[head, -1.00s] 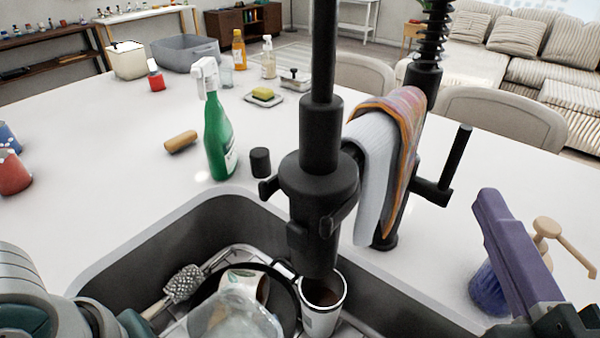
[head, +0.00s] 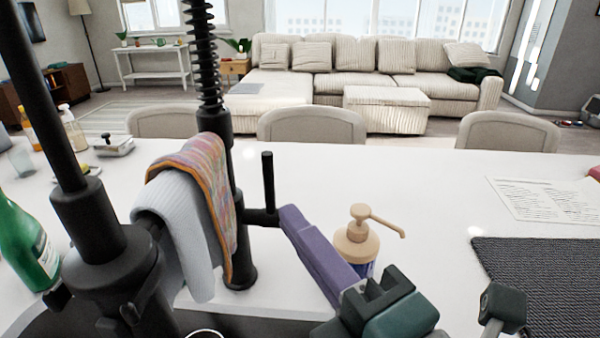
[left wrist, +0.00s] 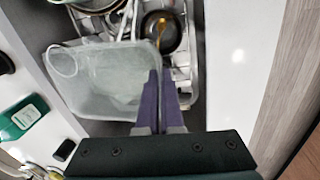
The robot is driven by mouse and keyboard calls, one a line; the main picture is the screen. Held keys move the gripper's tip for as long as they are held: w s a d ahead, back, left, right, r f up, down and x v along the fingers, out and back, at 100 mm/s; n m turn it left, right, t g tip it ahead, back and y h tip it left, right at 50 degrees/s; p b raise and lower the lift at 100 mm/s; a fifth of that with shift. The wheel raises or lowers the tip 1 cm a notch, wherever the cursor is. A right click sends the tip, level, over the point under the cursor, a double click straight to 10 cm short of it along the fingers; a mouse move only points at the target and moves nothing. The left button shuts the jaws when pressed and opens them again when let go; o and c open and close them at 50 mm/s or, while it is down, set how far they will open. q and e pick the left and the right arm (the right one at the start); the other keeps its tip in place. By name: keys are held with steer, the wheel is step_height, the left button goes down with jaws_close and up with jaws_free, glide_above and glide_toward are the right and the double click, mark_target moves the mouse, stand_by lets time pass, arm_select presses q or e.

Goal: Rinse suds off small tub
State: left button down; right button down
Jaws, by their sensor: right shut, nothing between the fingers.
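The small tub (left wrist: 105,85) is translucent and shows in the left wrist view, over the sink. My left gripper (left wrist: 160,72) has its purple fingers close together at the tub's right wall, pinching it. The tub and left gripper are outside the head view. The black faucet (head: 110,265) stands at the left of the head view, with its upright lever handle (head: 268,180) on the right. My right gripper (head: 288,212) is shut and empty, its purple fingertips at the base of the lever; whether they touch is unclear.
A cloth (head: 205,180) hangs on the faucet. A soap pump bottle (head: 357,243) stands just behind my right gripper. A green spray bottle (head: 25,245) is at left, a dark mat (head: 545,280) at right. A pan (left wrist: 160,35) lies in the sink below the tub.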

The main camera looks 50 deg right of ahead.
stand_by(0.3)
arm_select(q)
steer(key=a+r+p, duration=0.4)
steer(key=a+p, duration=0.1)
steer(key=p, duration=0.1)
stand_by(1.5)
